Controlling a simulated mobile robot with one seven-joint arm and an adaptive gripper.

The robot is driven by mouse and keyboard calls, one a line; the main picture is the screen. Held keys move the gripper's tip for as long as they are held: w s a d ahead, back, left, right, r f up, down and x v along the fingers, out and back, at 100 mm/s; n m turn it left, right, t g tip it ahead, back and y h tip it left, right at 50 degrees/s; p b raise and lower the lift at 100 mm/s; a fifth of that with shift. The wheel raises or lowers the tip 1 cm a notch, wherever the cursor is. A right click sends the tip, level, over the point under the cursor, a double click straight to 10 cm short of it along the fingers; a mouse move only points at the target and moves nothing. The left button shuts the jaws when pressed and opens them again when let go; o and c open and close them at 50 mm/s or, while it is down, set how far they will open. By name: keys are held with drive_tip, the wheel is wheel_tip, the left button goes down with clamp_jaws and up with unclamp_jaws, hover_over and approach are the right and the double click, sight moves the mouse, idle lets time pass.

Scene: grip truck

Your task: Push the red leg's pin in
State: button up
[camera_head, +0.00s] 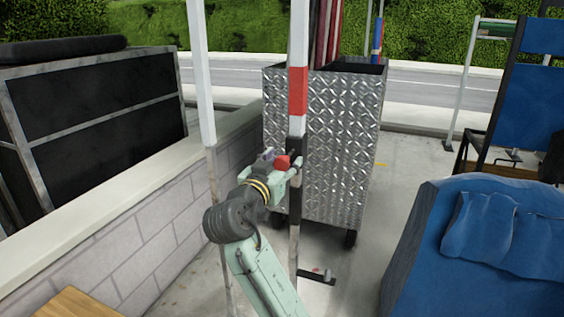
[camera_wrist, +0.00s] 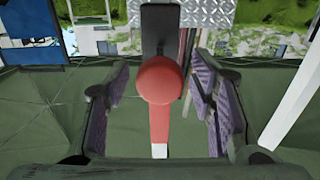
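The red leg (camera_head: 298,92) is an upright post in the head view, white above, with a red band and a black part below. Its pin has a round red knob (camera_head: 283,162) at the black part. In the wrist view the knob (camera_wrist: 160,80) sits in the middle, in front of the leg (camera_wrist: 158,125). My gripper (camera_wrist: 158,85) is open, with one purple-padded finger on each side of the knob and a gap on both sides. In the head view my gripper (camera_head: 280,167) is at the knob. The pin's shaft is hidden behind the knob.
A diamond-plate metal cart (camera_head: 340,150) stands close behind the leg. A white post (camera_head: 202,75) stands to the left, by a low block wall (camera_head: 130,240). A blue covered object (camera_head: 440,240) is at the right. Open concrete floor lies between it and the leg.

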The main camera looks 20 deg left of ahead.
clamp_jaws()
idle(0.4)
